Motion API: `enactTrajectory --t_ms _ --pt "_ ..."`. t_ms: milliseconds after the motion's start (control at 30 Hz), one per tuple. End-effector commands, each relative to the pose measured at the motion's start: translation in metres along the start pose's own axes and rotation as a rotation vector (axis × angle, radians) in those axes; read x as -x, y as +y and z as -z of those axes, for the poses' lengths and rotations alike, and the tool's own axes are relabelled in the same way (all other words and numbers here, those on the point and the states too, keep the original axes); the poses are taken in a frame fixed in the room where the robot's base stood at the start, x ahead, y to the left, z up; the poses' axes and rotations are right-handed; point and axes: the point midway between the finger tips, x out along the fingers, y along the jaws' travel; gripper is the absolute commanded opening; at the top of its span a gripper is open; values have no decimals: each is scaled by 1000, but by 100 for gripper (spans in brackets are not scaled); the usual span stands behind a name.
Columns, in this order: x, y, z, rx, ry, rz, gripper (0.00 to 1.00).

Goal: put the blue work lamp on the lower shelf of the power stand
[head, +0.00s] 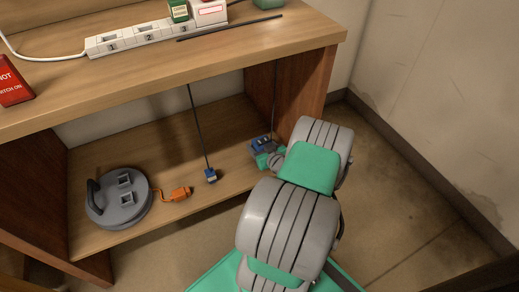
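The power stand (180,68) is a wooden unit with a top board and a lower shelf (166,138). A small dark blue object (262,142), possibly the blue work lamp, is at the right end of the lower shelf, right at my gripper (265,158). A thin black cord runs down towards it. My arm reaches in from the lower right and partly hides the gripper. I cannot tell whether the fingers are closed on the blue object, or whether it touches the shelf. No other lamp-like blue thing shows.
A grey cable reel (120,208) with an orange plug (181,194) lies at the shelf's left. A small blue plug (211,176) on a black cord is mid-shelf. A power strip (140,41) and red sign (10,82) are on top. Shelf space behind the reel is clear.

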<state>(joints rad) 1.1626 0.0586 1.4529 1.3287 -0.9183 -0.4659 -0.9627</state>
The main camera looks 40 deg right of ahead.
Motion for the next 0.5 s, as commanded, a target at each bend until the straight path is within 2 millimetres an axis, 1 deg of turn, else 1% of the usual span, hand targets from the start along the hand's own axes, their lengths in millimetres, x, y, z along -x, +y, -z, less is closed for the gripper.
enactTrajectory --t_ms 133,300,333,500 --pt "0 1 3 3 5 -2 0" --pt "-1 1 -1 3 5 -1 0" --pt "-1 1 -2 2 2 -1 60" --pt "-1 1 -1 2 2 -1 74"
